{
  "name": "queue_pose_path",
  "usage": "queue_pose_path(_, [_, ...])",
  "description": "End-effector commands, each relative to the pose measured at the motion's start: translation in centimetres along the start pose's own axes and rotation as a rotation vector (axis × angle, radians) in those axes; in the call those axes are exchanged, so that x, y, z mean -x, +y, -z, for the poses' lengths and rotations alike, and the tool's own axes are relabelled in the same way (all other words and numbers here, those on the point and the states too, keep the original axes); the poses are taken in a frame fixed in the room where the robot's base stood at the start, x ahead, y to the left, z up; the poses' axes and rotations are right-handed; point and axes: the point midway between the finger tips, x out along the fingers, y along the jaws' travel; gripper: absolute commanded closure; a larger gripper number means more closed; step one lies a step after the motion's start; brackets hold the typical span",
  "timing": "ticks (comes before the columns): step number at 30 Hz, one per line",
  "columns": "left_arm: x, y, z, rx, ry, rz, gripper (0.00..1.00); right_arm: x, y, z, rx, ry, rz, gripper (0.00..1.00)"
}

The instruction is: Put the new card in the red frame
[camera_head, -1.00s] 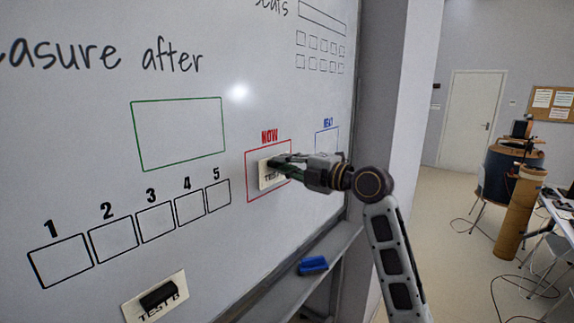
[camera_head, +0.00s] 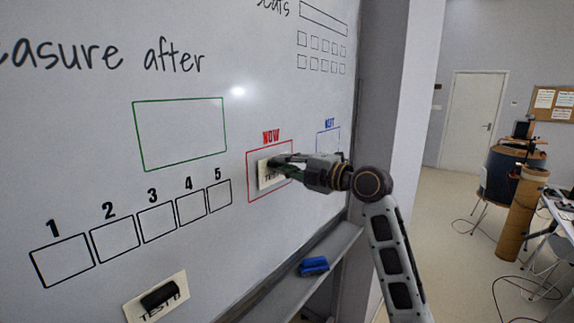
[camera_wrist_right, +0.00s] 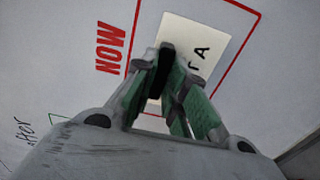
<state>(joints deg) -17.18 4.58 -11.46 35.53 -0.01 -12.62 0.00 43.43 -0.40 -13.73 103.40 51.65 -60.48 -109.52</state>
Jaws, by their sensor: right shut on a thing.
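The red frame (camera_head: 248,178) is drawn on the whiteboard under the word NOW. A cream card (camera_head: 262,174) with black lettering lies inside its outline, partly hidden by my right gripper (camera_head: 276,162). In the right wrist view the card (camera_wrist_right: 205,38) shows a letter A and sits within the red lines of the frame (camera_wrist_right: 240,52). My right gripper (camera_wrist_right: 170,68) is shut on the card's black handle. Whether the card touches the board is hard to tell. Another cream card (camera_head: 177,302) with a black handle is on the board at lower left. My left gripper is not in view.
A blue-marked box (camera_head: 327,142) is right of the red frame, behind my right arm. A green box (camera_head: 137,138) and several numbered black boxes are to the left. A ledge (camera_head: 335,243) below the board holds a blue eraser (camera_head: 314,266).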

Motion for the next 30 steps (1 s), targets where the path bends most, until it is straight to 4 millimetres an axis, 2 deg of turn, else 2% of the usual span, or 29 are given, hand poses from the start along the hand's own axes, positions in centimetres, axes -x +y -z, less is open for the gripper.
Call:
queue_pose_path(25, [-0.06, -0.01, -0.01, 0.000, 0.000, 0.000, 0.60, -0.45, 0.01, -0.01, 0.000, 0.000, 0.000, 1.00])
queue_pose_path(26, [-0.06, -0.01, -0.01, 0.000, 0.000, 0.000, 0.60, -0.45, 0.01, -0.01, 0.000, 0.000, 0.000, 0.84])
queue_pose_path(30, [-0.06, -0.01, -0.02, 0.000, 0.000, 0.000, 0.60, -0.45, 0.00, -0.01, 0.000, 0.000, 0.000, 0.66])
